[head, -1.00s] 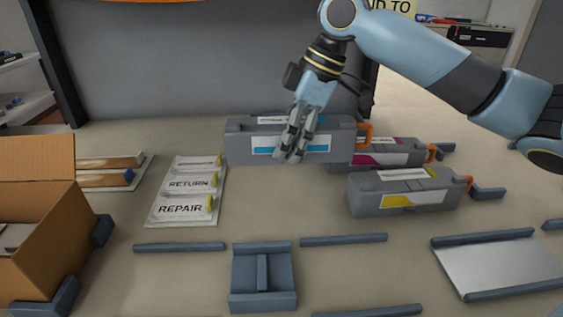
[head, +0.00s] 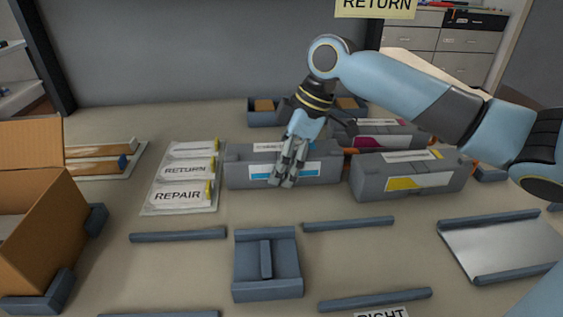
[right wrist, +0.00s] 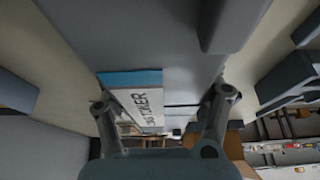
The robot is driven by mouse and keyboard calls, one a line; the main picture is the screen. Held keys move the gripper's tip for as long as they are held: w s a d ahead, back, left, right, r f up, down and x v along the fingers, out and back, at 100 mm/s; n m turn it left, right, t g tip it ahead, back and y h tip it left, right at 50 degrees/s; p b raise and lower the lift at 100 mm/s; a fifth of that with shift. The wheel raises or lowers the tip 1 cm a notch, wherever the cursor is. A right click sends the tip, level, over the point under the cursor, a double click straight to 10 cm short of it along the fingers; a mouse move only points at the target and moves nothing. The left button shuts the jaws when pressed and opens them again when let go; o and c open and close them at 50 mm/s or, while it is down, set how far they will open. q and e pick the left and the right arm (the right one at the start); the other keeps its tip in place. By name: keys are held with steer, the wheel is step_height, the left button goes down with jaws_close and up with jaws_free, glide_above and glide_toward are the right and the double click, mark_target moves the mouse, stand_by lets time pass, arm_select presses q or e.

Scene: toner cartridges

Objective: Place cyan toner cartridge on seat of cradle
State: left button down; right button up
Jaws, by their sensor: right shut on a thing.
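The cyan toner cartridge (head: 240,177) is a grey block with a cyan and white label and an orange part at its right end. My right gripper (head: 284,178) is shut on its middle, with fingers over the near face. In the right wrist view, the cartridge (right wrist: 125,30) fills the upper middle between the fingers (right wrist: 165,105), its label readable as toner. The cradle (head: 285,286) is a blue-grey block with a recessed seat and a central rib, in front of the cartridge and apart from it. The seat is empty. My left gripper is out of view.
The yellow-labelled cartridge (head: 370,184) stands close to the right, with the magenta one (head: 385,141) behind. Label cards (head: 182,170) lie left. Low blue-grey rails (head: 178,235) flank the cradle. A metal plate (head: 500,250) lies right, an open cardboard box (head: 40,240) left.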

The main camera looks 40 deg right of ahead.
steer(key=o, duration=1.8)
